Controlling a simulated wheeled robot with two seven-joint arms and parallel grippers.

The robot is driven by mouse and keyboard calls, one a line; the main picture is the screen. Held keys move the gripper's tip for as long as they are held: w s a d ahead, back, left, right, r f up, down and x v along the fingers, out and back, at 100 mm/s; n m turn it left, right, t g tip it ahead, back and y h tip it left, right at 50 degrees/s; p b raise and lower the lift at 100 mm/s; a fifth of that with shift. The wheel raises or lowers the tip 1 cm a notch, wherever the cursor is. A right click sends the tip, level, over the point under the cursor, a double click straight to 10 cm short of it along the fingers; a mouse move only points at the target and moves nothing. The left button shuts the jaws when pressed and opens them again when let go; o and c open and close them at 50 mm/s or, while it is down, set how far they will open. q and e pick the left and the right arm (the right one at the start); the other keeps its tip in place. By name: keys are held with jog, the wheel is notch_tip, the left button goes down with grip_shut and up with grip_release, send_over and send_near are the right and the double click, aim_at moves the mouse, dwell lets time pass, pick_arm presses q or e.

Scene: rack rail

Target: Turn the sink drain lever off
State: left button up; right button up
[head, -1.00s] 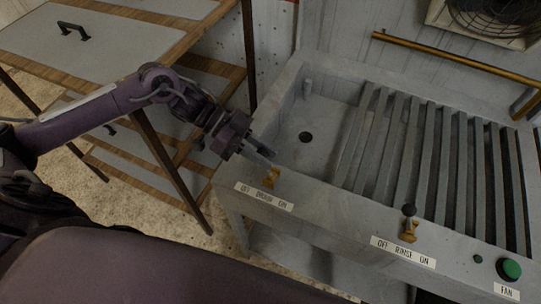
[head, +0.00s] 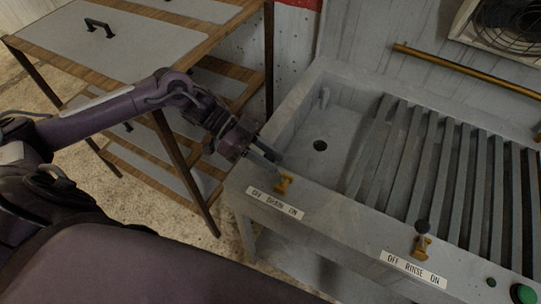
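The drain lever (head: 283,183) shows as a small brass-coloured piece on the front ledge of the grey sink (head: 345,206), above the label "OFF DRAIN ON" (head: 274,203). Its handle is not clearly visible, so I cannot tell which side it points to. My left gripper (head: 273,164) is at the lever, just above and left of the brass piece. Its grey fingers point down and right. They are small and overlap in this view, so I cannot tell whether they are open or shut, or touching the lever. My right gripper is not in view.
A similar rinse lever (head: 422,242) with a black knob stands farther right on the ledge. A green button (head: 523,294) is at the right corner. Grey slats (head: 410,165) cover the sink's right part. A wooden-edged cabinet (head: 165,40) stands left of the sink.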

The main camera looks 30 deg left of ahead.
pick_arm(q)
jog(key=o, duration=0.3)
jog(key=shift+a, duration=0.2)
jog(key=shift+o, duration=0.2)
jog(key=shift+a+r, duration=0.1)
jog(key=shift+a, duration=0.2)
jog(key=b+v, duration=0.2)
jog(key=v, duration=0.5)
